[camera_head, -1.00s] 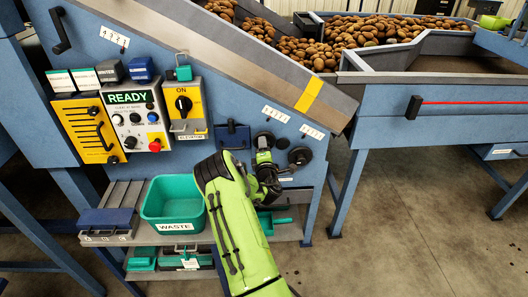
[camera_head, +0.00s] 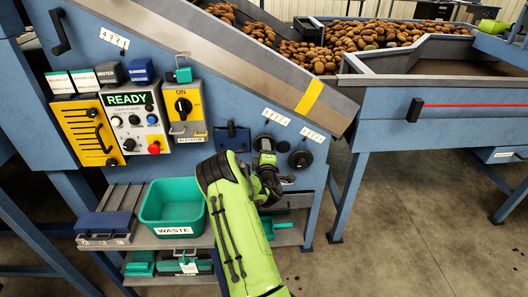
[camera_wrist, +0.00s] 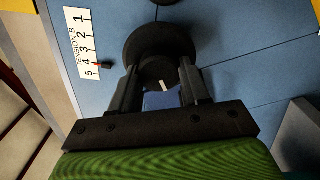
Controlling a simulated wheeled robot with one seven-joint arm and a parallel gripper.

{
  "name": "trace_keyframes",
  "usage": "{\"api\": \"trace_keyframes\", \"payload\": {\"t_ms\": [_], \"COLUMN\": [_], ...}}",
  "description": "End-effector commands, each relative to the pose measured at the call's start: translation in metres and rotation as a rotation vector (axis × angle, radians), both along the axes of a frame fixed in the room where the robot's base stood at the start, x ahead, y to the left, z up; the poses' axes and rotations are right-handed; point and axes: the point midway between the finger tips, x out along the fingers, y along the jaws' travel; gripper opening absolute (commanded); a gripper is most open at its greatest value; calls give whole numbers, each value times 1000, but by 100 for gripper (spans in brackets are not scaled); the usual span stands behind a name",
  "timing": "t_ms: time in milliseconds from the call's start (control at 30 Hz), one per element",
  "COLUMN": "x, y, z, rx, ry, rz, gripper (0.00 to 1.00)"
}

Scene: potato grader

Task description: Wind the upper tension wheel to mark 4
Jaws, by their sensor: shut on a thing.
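The upper tension wheel (camera_head: 264,141) is a black round handwheel on the blue sloped panel. In the wrist view the wheel (camera_wrist: 157,38) sits straight ahead of my fingers. My gripper (camera_wrist: 158,88) is shut on its hub, one dark finger on each side; my gripper (camera_head: 266,157) partly covers the wheel in the head view. The white scale (camera_wrist: 84,45) reads TENSION B with marks 1 to 5. Its small red pointer (camera_wrist: 104,65) stands at about mark 4; the exact alignment is hard to tell.
A second black wheel (camera_head: 300,159) is close by, lower right. The READY control box (camera_head: 133,120) and yellow switch box (camera_head: 183,107) are to the left. A teal waste bin (camera_head: 172,207) stands on the shelf below my arm. Open floor lies right.

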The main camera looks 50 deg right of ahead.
Motion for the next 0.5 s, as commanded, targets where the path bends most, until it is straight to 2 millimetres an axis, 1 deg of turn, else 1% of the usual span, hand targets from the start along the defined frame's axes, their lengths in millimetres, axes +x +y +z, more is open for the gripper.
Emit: {"api": "trace_keyframes", "payload": {"t_ms": [167, 200, 333, 500], "x": [-1, -1, -1, 0], "y": [-1, -1, 0, 0], "z": [0, 0, 0, 0], "rx": [0, 0, 0, 0], "ry": [3, 3, 2, 2], "rz": [-3, -3, -2, -1], "gripper": [15, 50, 70, 72]}}
